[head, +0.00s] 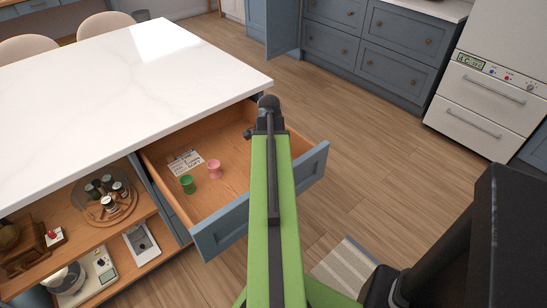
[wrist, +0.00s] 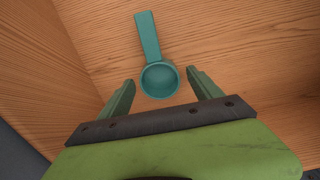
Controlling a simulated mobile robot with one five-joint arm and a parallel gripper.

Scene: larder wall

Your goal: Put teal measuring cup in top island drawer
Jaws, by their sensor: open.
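The teal measuring cup (wrist: 160,79) is in the wrist view, its bowl between my fingertips and its handle pointing to the top of the picture. It appears to lie on the wooden drawer bottom (wrist: 235,40). My gripper (wrist: 160,82) is open, one finger at each side of the bowl, with gaps visible. In the head view, the top island drawer (head: 217,230) is pulled out, and my arm reaches over it. My fingers and the cup are hidden there behind my arm.
In the drawer are a green cup (head: 187,184), a pink cup (head: 214,169) and a written card (head: 185,162). The white island top (head: 120,75) overhangs the drawer's back. Open shelves (head: 120,235) with jars and scales are at left.

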